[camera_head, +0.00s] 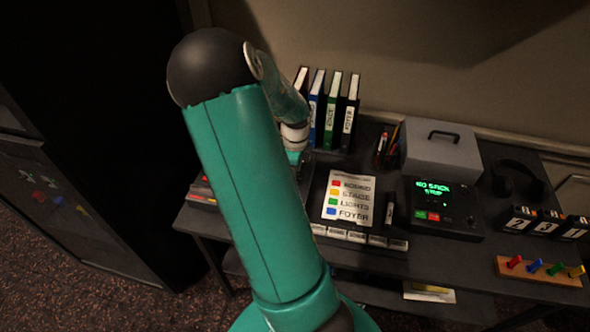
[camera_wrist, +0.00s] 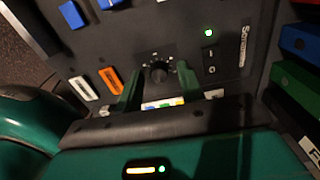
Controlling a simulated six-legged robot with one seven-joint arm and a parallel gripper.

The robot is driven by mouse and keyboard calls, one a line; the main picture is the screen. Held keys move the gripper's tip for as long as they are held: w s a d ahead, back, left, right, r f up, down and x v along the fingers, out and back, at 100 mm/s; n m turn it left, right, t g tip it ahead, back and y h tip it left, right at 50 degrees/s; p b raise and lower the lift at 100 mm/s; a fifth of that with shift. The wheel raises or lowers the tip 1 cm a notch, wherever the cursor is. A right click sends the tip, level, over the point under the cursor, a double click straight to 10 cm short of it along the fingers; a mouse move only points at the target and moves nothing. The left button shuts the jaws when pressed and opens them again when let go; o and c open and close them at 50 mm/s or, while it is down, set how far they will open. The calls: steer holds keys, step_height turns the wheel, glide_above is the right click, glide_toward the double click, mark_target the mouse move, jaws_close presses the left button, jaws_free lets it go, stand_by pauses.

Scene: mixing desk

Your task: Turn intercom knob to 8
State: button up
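The intercom knob (camera_wrist: 160,73) is a small round black dial on a dark panel (camera_wrist: 130,42), with faint scale marks around it. The marks and the pointer are too small to read. My gripper (camera_wrist: 160,67) has two green fingers, one on each side of the knob. Gaps show between fingers and knob, so it looks open and holds nothing; the depth of the tips over the panel is unclear. In the head view my green arm covers the gripper and most of the panel on the desk's left part.
Near the knob are a power switch (camera_wrist: 210,58), a green light (camera_wrist: 208,31), and orange (camera_wrist: 111,80) and blue (camera_wrist: 72,14) buttons. Binders (camera_head: 331,110) stand behind the arm. On the desk (camera_head: 400,262) are a colour-label card (camera_head: 349,198), a grey box (camera_head: 441,150) and a green-lit console (camera_head: 440,210).

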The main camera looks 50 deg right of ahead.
steer(key=shift+r, duration=0.1)
step_height(320, 180, up, 14)
steer(key=shift+d+f, duration=0.2)
steer(key=shift+d, duration=0.1)
stand_by(0.3)
steer(key=shift+w+a, duration=0.15)
stand_by(0.4)
steer(key=w+a+r+n+t, duration=0.15)
steer(key=a+r+n, duration=0.25)
steer(key=a+n, duration=0.5)
steer(key=w+a+r+n+t, duration=0.15)
steer(key=a+r+n, duration=0.35)
steer(key=a, duration=0.6)
steer(key=s+a+r+n+t, duration=0.1)
steer(key=s+a+n, duration=0.2)
steer(key=a+n, duration=0.5)
steer(key=s+a+r+n+t, duration=0.1)
steer(key=s+a+r+n, duration=0.1)
steer(key=a+n, duration=0.6)
steer(key=shift+s+r+n+t+h, duration=0.35)
steer(key=shift+s+n, duration=0.35)
steer(key=shift+n, duration=0.3)
